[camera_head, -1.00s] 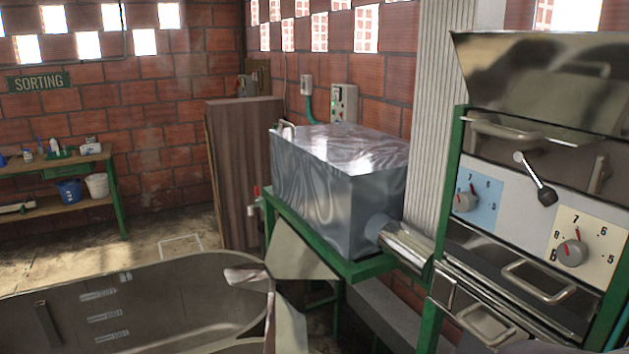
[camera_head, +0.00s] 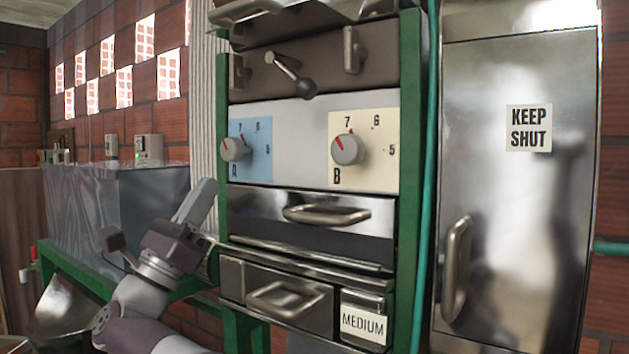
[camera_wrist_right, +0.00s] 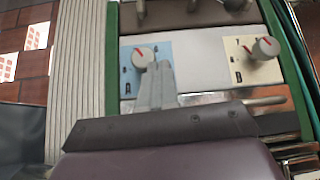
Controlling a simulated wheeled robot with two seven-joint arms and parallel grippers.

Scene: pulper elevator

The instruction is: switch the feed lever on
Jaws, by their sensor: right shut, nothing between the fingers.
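A lever (camera_head: 290,70) with a dark ball knob sits on the brown upper panel of the green-framed machine. Its rod slants down and to the right from its pivot; I see no label on it. The dark knob (camera_wrist_right: 234,4) is cut by the top edge in the right wrist view. My right gripper (camera_head: 204,192) is shut and empty, below and left of the lever and apart from it. In the right wrist view its fingers (camera_wrist_right: 156,72) overlap the lower part of dial A. My left gripper is not in view.
Dial A (camera_head: 235,148) and dial B (camera_head: 347,149) sit below the lever. Handles (camera_head: 351,50) and (camera_head: 237,72) flank it. Drawers with bar handles (camera_head: 326,215) project lower down. A steel door (camera_head: 510,220) marked KEEP SHUT stands right. A metal box (camera_head: 140,205) stands left.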

